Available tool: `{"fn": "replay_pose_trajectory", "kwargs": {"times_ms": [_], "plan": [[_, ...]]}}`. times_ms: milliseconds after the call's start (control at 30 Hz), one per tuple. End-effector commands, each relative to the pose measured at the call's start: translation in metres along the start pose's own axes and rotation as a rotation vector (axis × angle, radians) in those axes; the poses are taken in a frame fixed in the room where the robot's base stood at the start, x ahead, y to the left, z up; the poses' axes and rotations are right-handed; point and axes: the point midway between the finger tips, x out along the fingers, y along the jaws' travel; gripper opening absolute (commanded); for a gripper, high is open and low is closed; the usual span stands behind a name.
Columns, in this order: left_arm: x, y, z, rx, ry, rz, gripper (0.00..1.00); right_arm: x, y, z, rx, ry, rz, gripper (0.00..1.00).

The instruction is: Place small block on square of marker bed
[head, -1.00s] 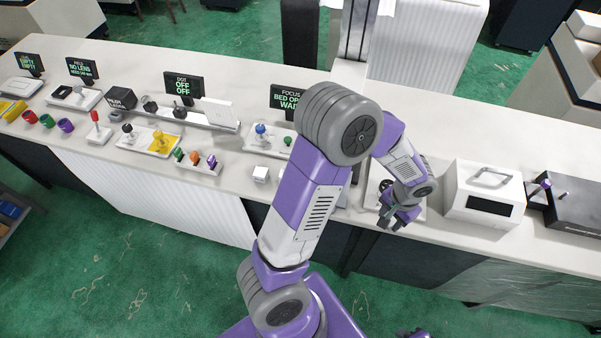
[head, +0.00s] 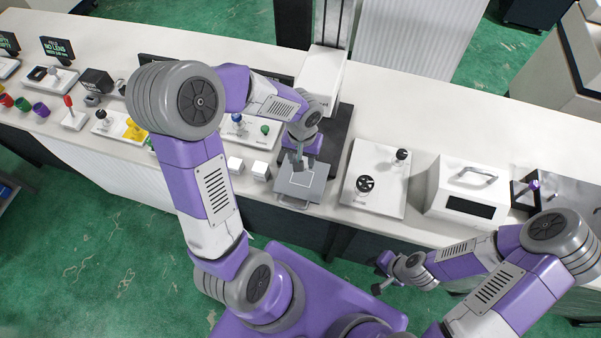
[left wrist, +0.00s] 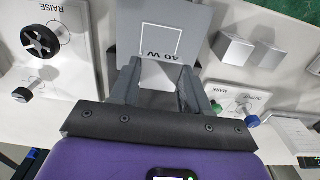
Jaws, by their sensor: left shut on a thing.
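The marker bed (head: 285,190) is a flat grey plate with a white square outline on it, and it shows at the top of the left wrist view (left wrist: 200,20). My left gripper (head: 299,163) is above the far part of the bed, close to the outlined square. I cannot tell whether the block touches the bed. My right gripper (head: 379,275) is low in front of the counter, with no object visible in it.
Two white blocks (head: 235,163) (head: 260,170) stand left of the bed. A panel with a black wheel (head: 383,190) lies right of it, then a white box with a handle (head: 468,188). A panel with blue and green knobs (head: 250,132) is behind the blocks.

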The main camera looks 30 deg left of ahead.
Motion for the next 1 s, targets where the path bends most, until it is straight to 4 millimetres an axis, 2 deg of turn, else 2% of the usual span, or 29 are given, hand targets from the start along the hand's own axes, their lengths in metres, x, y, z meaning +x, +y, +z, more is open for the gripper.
{"fn": "replay_pose_trajectory", "kwargs": {"times_ms": [33,133,367,600,1000], "plan": [[0.014,-0.001,0.002,0.000,-0.007,0.000,0.14,0.004,0.002,0.000,0.000,0.000,0.000,0.30],[0.033,-0.001,0.002,0.000,-0.007,-0.001,0.14,0.008,0.003,-0.001,0.000,0.001,0.000,0.30],[0.051,-0.001,0.001,0.001,-0.003,0.000,0.14,0.011,0.004,-0.001,0.000,0.001,0.000,0.30],[0.083,0.000,0.001,0.001,-0.003,0.000,0.14,0.018,0.007,-0.001,0.000,0.001,0.000,0.30],[0.087,0.000,0.000,0.001,-0.001,0.000,0.14,0.023,0.008,-0.001,0.000,0.001,0.000,0.30]]}}
